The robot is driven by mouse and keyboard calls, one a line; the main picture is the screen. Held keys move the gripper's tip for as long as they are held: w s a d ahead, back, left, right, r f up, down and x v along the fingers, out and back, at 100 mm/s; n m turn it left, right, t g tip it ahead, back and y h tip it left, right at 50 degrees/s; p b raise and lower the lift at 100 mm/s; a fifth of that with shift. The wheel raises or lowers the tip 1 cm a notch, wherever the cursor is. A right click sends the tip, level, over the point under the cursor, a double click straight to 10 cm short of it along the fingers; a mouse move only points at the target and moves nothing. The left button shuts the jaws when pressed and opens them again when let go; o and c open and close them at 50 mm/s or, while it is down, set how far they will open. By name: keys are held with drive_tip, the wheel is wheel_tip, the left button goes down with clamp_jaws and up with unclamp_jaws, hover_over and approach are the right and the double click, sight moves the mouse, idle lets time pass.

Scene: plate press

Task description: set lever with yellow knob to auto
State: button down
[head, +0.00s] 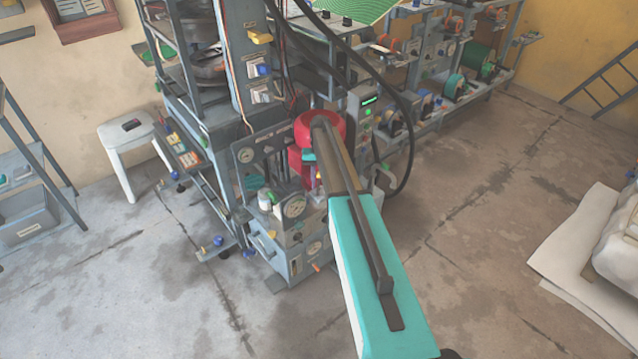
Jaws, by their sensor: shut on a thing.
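My arm reaches from the bottom of the head view into the press front. My gripper (312,178) is at its far end, beside the gauges, mostly hidden by my forearm. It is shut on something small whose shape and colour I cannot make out. A yellow handle (261,37) sticks out of the grey column, high up and well apart from my gripper. I cannot tell whether it is the lever with the yellow knob, and no auto mark is readable.
A blue knob (263,70) sits below the yellow handle. A white stool (128,137) stands left. The right floor is mostly clear.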

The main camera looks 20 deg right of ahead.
drive_tip(key=shift+w+r, duration=0.15)
drive_tip(key=shift+r, duration=0.1)
drive_tip(key=c, duration=1.5)
unclamp_jaws()
drive_tip(key=shift+r, duration=0.1)
drive_tip(key=shift+f, duration=0.2)
drive_tip(key=shift+r, duration=0.1)
drive_tip(key=r, duration=0.4)
drive_tip(key=r+b, duration=0.1)
drive_tip(key=r, duration=0.4)
drive_tip(key=w+d+r, duration=0.1)
drive_tip(key=r, duration=0.3)
drive_tip(key=shift+r+b, duration=0.3)
